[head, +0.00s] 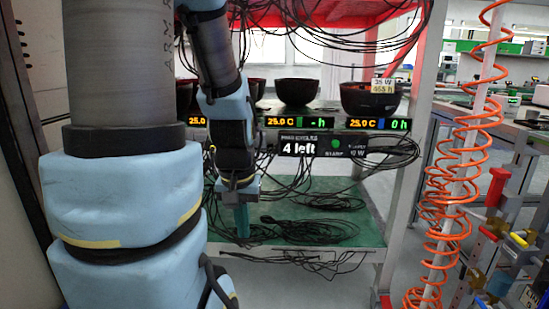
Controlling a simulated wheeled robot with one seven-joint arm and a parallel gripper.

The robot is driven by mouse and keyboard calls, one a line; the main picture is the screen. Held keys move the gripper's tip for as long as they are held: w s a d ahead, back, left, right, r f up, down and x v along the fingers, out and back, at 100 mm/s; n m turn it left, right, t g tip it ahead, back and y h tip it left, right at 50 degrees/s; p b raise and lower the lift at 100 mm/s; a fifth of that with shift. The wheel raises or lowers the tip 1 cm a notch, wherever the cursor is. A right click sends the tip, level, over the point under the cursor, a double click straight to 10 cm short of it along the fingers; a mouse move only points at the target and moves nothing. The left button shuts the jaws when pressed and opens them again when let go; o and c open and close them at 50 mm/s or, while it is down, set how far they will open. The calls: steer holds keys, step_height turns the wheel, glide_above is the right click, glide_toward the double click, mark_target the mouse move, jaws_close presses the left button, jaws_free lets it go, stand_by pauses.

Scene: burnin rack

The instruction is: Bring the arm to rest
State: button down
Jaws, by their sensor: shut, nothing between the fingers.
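My arm, in pale blue covers, fills the left of the head view and reaches toward the rack. My gripper (242,221) points down in front of the rack, below the row of bowls. Its teal fingers show as one narrow strip, shut with nothing seen between them. It is in front of the green lower shelf (320,212); I cannot tell its exact distance from it. My upper arm hides part of the rack's left side.
Black cables (310,231) lie on the lower shelf and hang above. An orange coiled hose (440,235) hangs at right. Grey floor shows below.

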step_height(320, 180, up, 26)
steer(key=p, duration=2.4)
steer(key=shift+r, duration=0.2)
